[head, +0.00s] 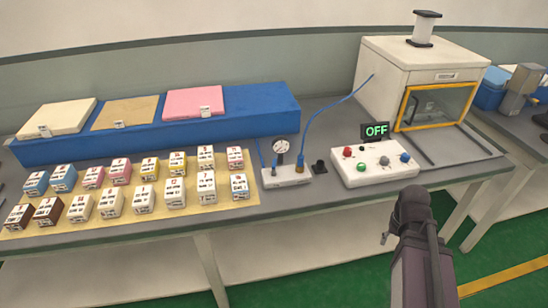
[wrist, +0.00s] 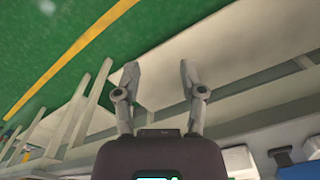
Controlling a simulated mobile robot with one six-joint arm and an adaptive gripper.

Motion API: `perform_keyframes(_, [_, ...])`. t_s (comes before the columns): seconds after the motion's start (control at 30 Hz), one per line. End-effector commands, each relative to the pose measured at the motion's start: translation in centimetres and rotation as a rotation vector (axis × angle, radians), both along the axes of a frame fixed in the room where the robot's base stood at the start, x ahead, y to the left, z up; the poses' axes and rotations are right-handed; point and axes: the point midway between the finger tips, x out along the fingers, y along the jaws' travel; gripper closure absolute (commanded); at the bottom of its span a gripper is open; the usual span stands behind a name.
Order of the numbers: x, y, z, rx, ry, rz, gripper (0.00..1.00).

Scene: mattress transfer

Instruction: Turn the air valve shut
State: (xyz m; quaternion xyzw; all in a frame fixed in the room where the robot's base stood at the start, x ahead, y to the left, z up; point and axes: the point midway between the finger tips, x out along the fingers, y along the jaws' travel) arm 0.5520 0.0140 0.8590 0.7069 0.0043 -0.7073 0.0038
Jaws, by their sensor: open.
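The air unit (head: 287,174) is a small white block on the grey bench, left of the control box. A round pressure gauge (head: 281,147) stands on it, and blue hoses run up from it. A small black part (head: 319,167) sits at its right end; I cannot tell whether this is the valve handle or how it is turned. My gripper (wrist: 158,72) is open and empty in the wrist view, with its two grey fingers apart. In the head view my arm is at lower right, in front of the bench, well away from the air unit; the fingers are mostly hidden.
A white control box (head: 375,170) with coloured knobs and a green "OFF" sign (head: 376,131) stands right of the air unit. A machine with a yellow-framed window (head: 435,105) is behind it. Several labelled cubes lie on a tan mat (head: 110,222), left. A blue block (head: 150,138) carries three slabs.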

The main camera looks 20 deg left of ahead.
Motion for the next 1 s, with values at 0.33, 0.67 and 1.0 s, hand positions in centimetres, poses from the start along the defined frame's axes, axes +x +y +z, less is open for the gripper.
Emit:
perform_keyframes(0.33, [7.4,8.4,6.4,0.000,0.000,0.056,0.47])
perform_keyframes(0.67, [13.4,21.1,12.8,0.000,0.000,0.125,0.47])
perform_keyframes(1.0, [16.3,35.4,18.9,-0.001,0.000,0.191,0.47])
